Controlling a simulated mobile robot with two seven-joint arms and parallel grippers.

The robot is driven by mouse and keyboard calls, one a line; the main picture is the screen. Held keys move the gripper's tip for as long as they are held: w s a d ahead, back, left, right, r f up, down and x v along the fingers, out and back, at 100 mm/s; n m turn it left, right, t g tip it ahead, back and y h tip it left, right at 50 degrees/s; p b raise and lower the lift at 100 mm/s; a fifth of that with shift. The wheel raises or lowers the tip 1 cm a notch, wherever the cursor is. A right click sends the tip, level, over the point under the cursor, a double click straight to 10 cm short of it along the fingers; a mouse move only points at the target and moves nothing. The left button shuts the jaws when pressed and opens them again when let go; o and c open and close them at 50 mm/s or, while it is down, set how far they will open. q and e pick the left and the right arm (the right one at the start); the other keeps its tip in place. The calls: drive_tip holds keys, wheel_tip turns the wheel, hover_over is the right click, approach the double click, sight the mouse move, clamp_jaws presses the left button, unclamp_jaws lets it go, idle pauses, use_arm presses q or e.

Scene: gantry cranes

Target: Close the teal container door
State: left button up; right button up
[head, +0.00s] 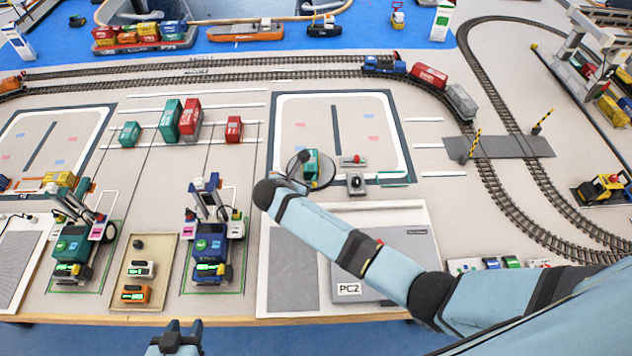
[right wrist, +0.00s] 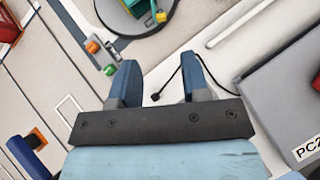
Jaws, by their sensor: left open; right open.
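A small teal container (head: 311,163) with some yellow on it stands on a round grey turntable (head: 326,176) inside the white-lined pad. In the right wrist view its lower part (right wrist: 137,6) shows at the top edge, on the turntable (right wrist: 128,27). Its door is too small and cut off to judge. My right arm reaches in from the right, its dark end just left of and below the turntable. My right gripper (right wrist: 164,80) is open and empty, short of the turntable in its view. My left gripper (head: 184,328) is open and empty at the bottom edge, before the table.
Other teal containers (head: 130,134) stand by red ones (head: 234,129) left of the pad. Two cranes (head: 205,205) stand left.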

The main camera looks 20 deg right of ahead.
sight(314, 182)
drive_tip(key=b+x, duration=0.1)
drive_tip(key=x, duration=1.1)
drive_tip(key=shift+d, duration=0.15)
